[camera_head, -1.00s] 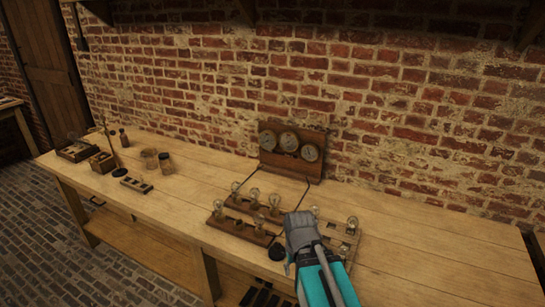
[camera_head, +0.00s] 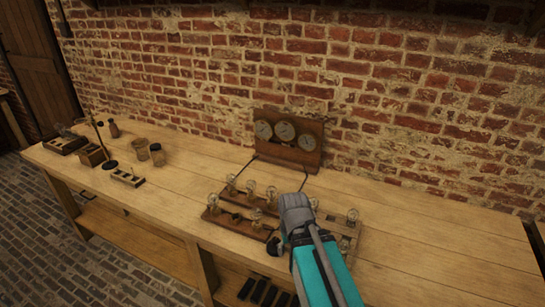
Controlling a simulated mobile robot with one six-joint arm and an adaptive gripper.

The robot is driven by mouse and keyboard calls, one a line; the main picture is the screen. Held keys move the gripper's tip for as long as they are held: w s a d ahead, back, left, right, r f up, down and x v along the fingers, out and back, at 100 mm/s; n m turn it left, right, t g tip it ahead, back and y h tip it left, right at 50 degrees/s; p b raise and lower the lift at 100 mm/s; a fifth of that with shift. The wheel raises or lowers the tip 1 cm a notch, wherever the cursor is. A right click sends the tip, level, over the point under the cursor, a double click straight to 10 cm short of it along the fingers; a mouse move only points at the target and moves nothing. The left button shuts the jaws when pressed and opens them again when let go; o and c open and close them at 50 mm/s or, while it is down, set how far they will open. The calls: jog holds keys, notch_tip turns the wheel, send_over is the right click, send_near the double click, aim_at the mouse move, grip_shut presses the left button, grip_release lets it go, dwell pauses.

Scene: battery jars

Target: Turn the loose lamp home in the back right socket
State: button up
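A wooden board (camera_head: 225,222) on the bench carries several clear glass lamps in sockets, with one lamp (camera_head: 271,194) at its back right. A second board (camera_head: 345,243), to the right, is partly covered by my arm. A lamp (camera_head: 352,215) stands at its right end and another lamp (camera_head: 314,204) shows just right of my gripper. I cannot tell which lamp sits loose. My gripper (camera_head: 290,228) is over the gap between the boards, seen from behind. Its fingertips are mostly hidden, so its opening and any hold are unclear.
A wooden panel with three round dials (camera_head: 286,133) stands behind the boards, with dark rods running from it. A dark round object (camera_head: 275,246) is by the front edge. Jars (camera_head: 157,155), a small block (camera_head: 128,177) and boxes (camera_head: 92,154) stand left. The bench's right side is clear.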

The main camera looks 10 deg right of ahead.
jog(key=shift+o, duration=0.9)
jog(key=shift+w+r, duration=0.25)
jog(key=shift+w, duration=0.1)
notch_tip(320, 180, up, 15)
jog(key=n+p, duration=1.5)
jog(key=n, duration=0.3)
send_over(272, 186)
jog(key=shift+w+f, duration=0.1)
jog(key=shift+w, duration=0.05)
jog(key=shift+f, duration=0.1)
notch_tip(272, 186, down, 14)
jog(key=b, duration=1.3)
jog(key=shift+r+b, duration=0.2)
jog(key=shift+b, duration=0.15)
